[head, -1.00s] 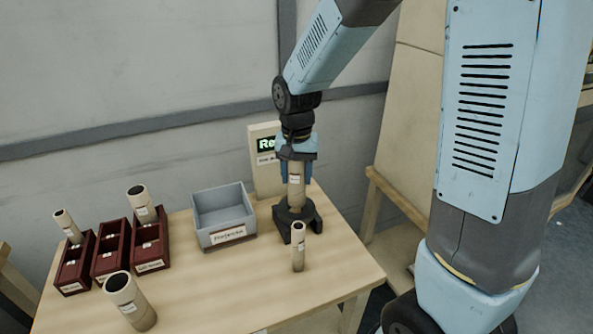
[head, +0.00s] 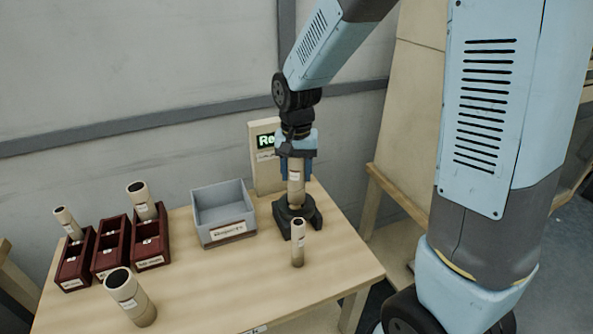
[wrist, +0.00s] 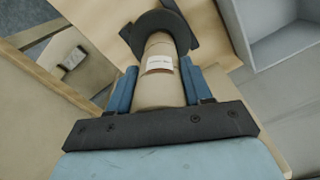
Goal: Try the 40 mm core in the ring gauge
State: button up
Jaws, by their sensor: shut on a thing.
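A tan cardboard core (head: 296,185) with a white label stands upright between the fingers of my gripper (head: 298,170). My gripper is shut on it from above. The core also shows in the wrist view (wrist: 160,85), between the two blue fingers (wrist: 158,88). The black ring gauge (head: 308,218) sits on the table under the core, and in the wrist view its dark curved part (wrist: 165,22) is at the core's far end. The core's lower end meets the gauge; I cannot tell how deep it sits. The label is too small to read.
A slim core (head: 298,243) stands just in front of the gauge. A grey bin (head: 226,235) is to its left, with a display (head: 266,141) behind. Three dark red boxes (head: 112,262) stand at the left, two with cores in them. A wide core (head: 130,298) stands in front.

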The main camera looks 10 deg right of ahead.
jog(key=shift+f, duration=0.5)
dwell(0.9)
jog(key=shift+s+f, duration=0.15)
jog(key=shift+f, duration=0.1)
dwell(1.9)
jog(key=o, duration=1.1)
jog(key=shift+r, duration=0.1)
notch_tip(320, 180, up, 14)
jog(key=shift+f, duration=0.2)
jog(key=s+d+r+t, duration=0.2)
jog(key=s+d, duration=0.3)
jog(key=s+d+r+n+t, duration=0.1)
jog(key=s+d+r, duration=0.1)
jog(key=s+d, duration=0.4)
jog(key=s+d+r+n+t, duration=0.1)
jog(key=s+d+r+t, duration=0.1)
jog(key=s+d, duration=0.3)
jog(key=shift+s+d+r+t, duration=0.15)
jog(key=shift+s+r+t, duration=0.15)
jog(key=shift+s, duration=0.05)
